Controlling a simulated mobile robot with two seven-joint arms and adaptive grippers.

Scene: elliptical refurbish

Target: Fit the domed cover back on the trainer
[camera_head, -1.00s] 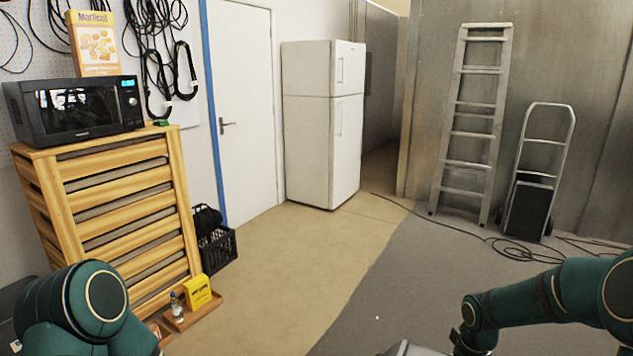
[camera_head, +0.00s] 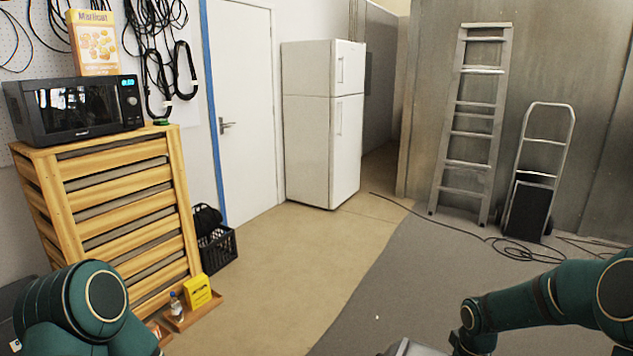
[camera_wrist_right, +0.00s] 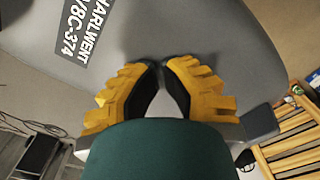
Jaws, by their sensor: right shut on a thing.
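My right gripper (camera_wrist_right: 162,68) shows in the right wrist view, its yellow fingers with dark pads drawn close together. It is shut on part of a large smooth grey curved shell (camera_wrist_right: 205,25), which looks like the domed cover. The part between the pads is mostly hidden. A dark label with white lettering (camera_wrist_right: 78,38) lies at the upper left of the wrist view. I cannot tell where the shell ends and the trainer begins. In the head view only a small grey top (camera_head: 412,348) shows at the bottom edge. My left gripper is out of view.
A wooden slatted cabinet (camera_head: 120,215) with a microwave (camera_head: 75,108) stands at left, a low tray (camera_head: 195,313) by its foot. A fridge (camera_head: 322,125), ladder (camera_head: 470,120) and hand truck (camera_head: 535,170) stand behind. A cable (camera_head: 520,252) lies on the floor. The middle floor is clear.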

